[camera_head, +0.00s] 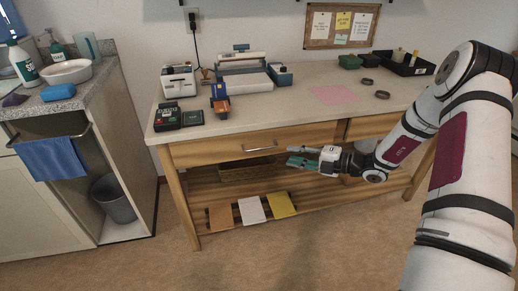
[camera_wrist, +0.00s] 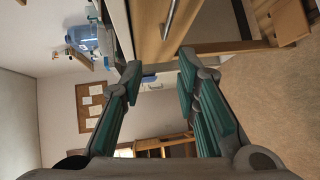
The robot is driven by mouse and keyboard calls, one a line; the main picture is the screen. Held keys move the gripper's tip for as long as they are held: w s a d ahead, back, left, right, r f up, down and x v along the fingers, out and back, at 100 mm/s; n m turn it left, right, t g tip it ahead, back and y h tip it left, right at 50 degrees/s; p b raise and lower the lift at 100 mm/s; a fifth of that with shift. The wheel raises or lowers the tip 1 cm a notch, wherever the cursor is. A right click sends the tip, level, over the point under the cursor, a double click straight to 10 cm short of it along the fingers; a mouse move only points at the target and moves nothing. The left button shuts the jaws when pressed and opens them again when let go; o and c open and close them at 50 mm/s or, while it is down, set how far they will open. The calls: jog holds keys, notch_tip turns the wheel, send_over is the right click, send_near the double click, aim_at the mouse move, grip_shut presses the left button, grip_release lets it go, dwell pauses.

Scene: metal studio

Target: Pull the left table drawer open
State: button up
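The left drawer (camera_head: 215,152) is a wooden front under the white tabletop and looks shut. Its metal bar handle (camera_head: 260,148) is near the middle of the front. My gripper (camera_head: 289,156) is open and empty, just right of the handle and slightly lower in the head view. In the wrist view the drawer front (camera_wrist: 147,40) and the handle (camera_wrist: 170,18) lie beyond the fingertips of my gripper (camera_wrist: 158,64), near the top edge. The fingers are apart from the handle, and nothing is between them.
The table (camera_head: 222,126) carries a label printer, a tape holder and small boxes on its left half. A wicker basket (camera_head: 246,172) and coloured folders (camera_head: 252,209) sit on the lower shelf. A right drawer (camera_head: 372,126) is beside the left one. The floor in front is clear.

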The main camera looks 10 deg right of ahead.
aim_at(262, 149)
jog(key=shift+m+t, duration=0.5)
jog(key=shift+m, duration=0.4)
jog(key=b+x, duration=0.1)
jog(key=x, duration=0.3)
jog(key=w+d+f+b+x, duration=0.1)
jog(key=x, duration=0.4)
jog(key=f+b+x, duration=0.1)
jog(key=x, duration=0.4)
jog(key=shift+w+d+f, duration=0.1)
jog(key=shift+w+d, duration=0.05)
jog(key=shift+d, duration=0.2)
grip_shut()
